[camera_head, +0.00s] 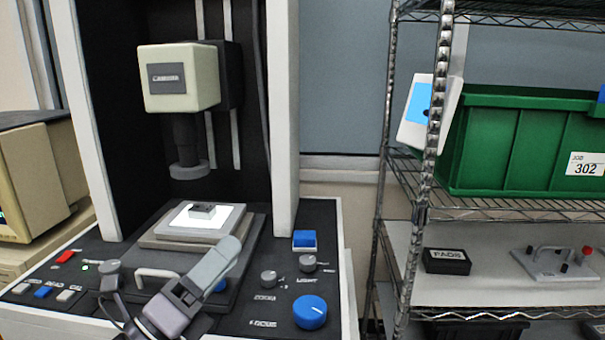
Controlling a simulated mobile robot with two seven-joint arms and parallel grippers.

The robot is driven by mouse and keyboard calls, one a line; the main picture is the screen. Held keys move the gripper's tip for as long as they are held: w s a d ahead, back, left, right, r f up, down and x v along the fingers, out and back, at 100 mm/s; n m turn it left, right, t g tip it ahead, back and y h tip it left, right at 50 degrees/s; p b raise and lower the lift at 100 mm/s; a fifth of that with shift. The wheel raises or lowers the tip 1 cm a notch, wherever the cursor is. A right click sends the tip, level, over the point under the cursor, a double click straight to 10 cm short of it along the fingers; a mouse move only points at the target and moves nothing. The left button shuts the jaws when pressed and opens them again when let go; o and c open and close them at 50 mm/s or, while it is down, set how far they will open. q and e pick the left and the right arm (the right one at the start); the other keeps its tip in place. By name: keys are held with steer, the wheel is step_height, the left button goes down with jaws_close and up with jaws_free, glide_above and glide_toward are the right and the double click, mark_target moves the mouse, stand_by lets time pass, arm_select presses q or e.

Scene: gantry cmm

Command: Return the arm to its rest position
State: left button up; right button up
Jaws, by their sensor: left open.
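My left gripper (194,286) is low in the head view, over the front of the measuring machine's control deck (245,318). It is open, and I see nothing held in it. One long grey part of it reaches up and right towards the machine's stage, covering part of the deck. Whether it touches the deck is hard to tell. My right gripper is not in view.
The machine's camera head (180,78) hangs above a lit stage (184,231) bearing a small dark part (202,211). A blue knob (310,312) is right of my gripper. A wire rack (470,209) with a green bin (520,145) stands right.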

arm_select(q)
steer(key=s+a+f+n+g+y, duration=0.1)
steer(key=s+a+f+n+y, duration=0.1)
steer(key=a+f+n+y, duration=0.55)
steer(key=s+a+f+n+g+y, duration=0.1)
steer(key=a+f+n+y, duration=0.2)
steer(key=f+n+y, duration=0.8)
steer(key=s+f+n+g+h, duration=0.1)
steer(key=s+f+n+g, duration=0.3)
steer(key=s, duration=0.3)
steer(key=s+a+f+n+g+h, duration=0.1)
steer(key=s+f+n+g+h, duration=0.1)
steer(key=s+f+n+g, duration=0.45)
steer(key=s+f+n+g+h, duration=0.1)
steer(key=s+n+g, duration=0.15)
steer(key=s, duration=0.65)
steer(key=w+d+f+t+h, duration=0.2)
steer(key=w+f+t, duration=0.5)
steer(key=f, duration=0.2)
steer(key=shift+w+d+t, duration=0.15)
steer(key=shift+d+t, duration=0.05)
steer(key=shift+t, duration=0.1)
steer(key=shift+m, duration=0.25)
